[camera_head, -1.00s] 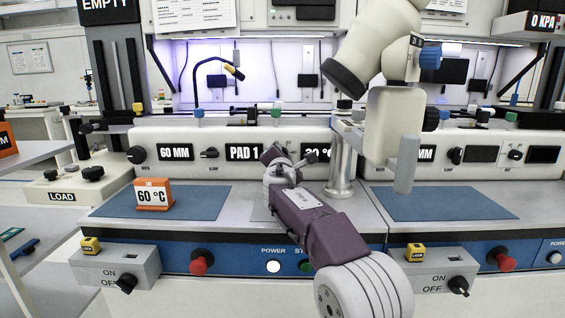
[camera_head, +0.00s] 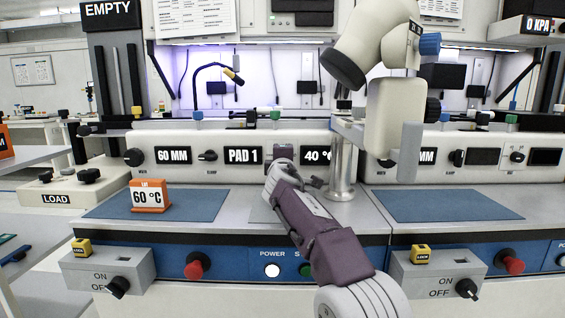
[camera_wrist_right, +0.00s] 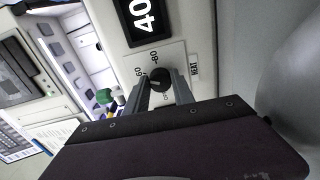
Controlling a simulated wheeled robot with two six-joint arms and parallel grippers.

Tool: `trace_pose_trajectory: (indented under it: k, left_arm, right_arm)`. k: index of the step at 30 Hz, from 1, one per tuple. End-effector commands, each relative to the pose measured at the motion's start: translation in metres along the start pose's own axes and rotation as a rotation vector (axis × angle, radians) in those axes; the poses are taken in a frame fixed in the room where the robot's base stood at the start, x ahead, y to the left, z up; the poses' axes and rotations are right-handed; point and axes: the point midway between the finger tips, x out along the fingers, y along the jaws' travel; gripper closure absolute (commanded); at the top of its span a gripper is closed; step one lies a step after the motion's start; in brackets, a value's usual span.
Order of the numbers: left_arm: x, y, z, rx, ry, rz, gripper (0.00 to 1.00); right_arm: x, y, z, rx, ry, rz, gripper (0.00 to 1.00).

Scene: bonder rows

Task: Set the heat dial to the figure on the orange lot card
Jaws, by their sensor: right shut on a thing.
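The orange lot card (camera_head: 150,196) stands on the left blue mat and reads 60 °C. My right gripper (camera_head: 278,152) is up against the front panel, right of the PAD 1 sign. In the right wrist view its two fingers (camera_wrist_right: 162,86) are shut on the black knob of the heat dial (camera_wrist_right: 158,78), on a pale plate with small figures around it. The display (camera_head: 316,156) beside it shows 40 in the head view, its end partly hidden; 40 also shows in the wrist view (camera_wrist_right: 147,15). My left gripper is out of view.
A 60 MM display (camera_head: 173,156) with knobs is on the left panel. Red buttons (camera_head: 196,266) and switch boxes (camera_head: 110,272) line the front edge.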

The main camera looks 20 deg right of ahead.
Motion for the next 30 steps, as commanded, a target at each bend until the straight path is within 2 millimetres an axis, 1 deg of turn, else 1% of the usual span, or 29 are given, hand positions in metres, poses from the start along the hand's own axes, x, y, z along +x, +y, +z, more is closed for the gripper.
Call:
trace_pose_trajectory:
  k: [7,20,21,22,23,30]
  left_arm:
    - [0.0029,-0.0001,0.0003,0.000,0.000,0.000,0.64]
    - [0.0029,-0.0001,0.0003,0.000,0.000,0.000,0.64]
    - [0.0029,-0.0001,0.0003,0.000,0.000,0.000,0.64]
    - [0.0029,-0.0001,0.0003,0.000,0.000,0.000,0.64]
    - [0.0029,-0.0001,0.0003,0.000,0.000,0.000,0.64]
    - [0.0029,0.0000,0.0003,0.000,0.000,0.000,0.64]
  right_arm:
    - [0.0004,-0.0015,0.0003,0.048,0.001,-0.001,1.00]
    - [0.0004,-0.0012,0.0004,0.054,0.000,-0.001,1.00]
    - [0.0004,-0.0012,0.0004,0.054,0.000,-0.001,0.62]
    - [0.0004,-0.0012,0.0004,0.054,0.000,-0.001,0.54]
    - [0.0003,-0.0011,0.0003,0.054,0.001,-0.001,0.49]
    - [0.0002,-0.0006,0.0002,0.054,0.001,0.000,0.49]
